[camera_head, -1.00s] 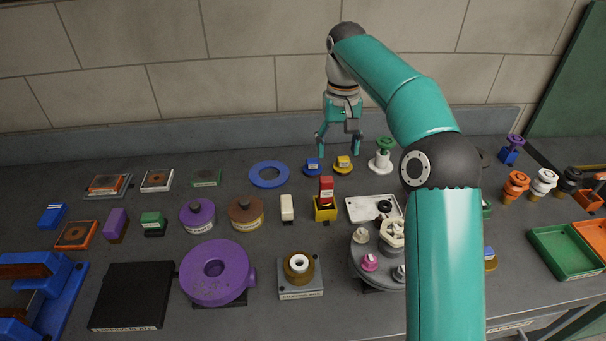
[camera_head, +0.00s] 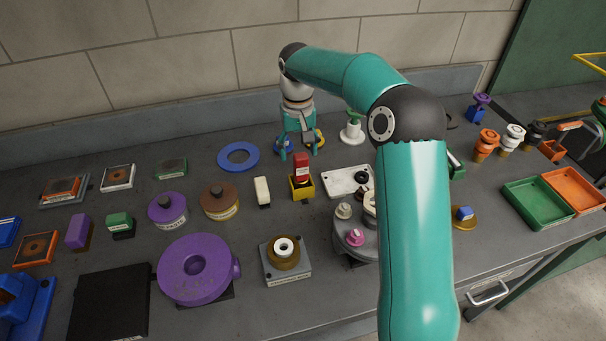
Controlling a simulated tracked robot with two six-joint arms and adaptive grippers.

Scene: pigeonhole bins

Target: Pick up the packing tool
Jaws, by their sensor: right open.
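I cannot tell for sure which object is the packing tool. A red-topped upright piece (camera_head: 301,166) stands in a small yellow holder (camera_head: 303,190) near the middle of the bench. My right gripper (camera_head: 299,154) is open and points down, with nothing seen between its fingers. Its fingertips are just behind and above the red piece in the picture. Its fingers partly hide a small blue piece (camera_head: 289,142) and a small yellow piece (camera_head: 319,139). A white piece with a green top (camera_head: 352,127) stands to the right of the gripper. My left gripper is not in view.
A blue ring (camera_head: 223,160), a white block (camera_head: 262,191) and a white plate (camera_head: 346,181) lie around the yellow holder. Purple and brown round pieces stand to the left. Green (camera_head: 539,220) and orange (camera_head: 585,188) trays are at right. My right arm hides part of the bench.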

